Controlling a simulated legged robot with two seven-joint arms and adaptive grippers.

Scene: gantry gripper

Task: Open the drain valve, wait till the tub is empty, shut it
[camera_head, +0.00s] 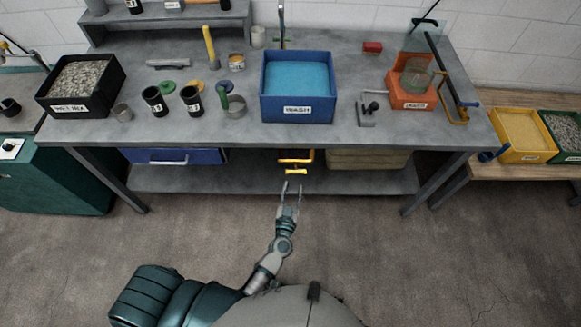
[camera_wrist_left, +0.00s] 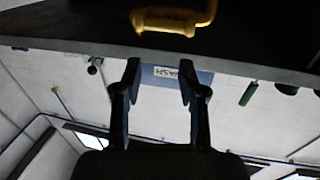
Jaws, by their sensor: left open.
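The blue tub labelled WASH (camera_head: 298,110) stands at the middle front of the workbench and holds light blue water (camera_head: 298,77). A yellow valve handle (camera_head: 296,171) hangs under the bench's front edge below the tub. In the left wrist view the yellow handle (camera_wrist_left: 165,22) and its bent rod show at the top, beyond my fingers. My left gripper (camera_head: 291,186) is open and empty, just in front of and below the handle, apart from it. It also shows in the left wrist view (camera_wrist_left: 160,80). The valve body is mostly hidden under the bench. My right gripper is out of view.
The grey bench (camera_head: 210,130) carries black cups (camera_head: 190,99), an orange container (camera_head: 410,93) and a black gravel bin (camera_head: 82,85). Below are a blue drawer (camera_head: 172,157) and a lower shelf (camera_head: 230,180). The floor in front of the bench is clear.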

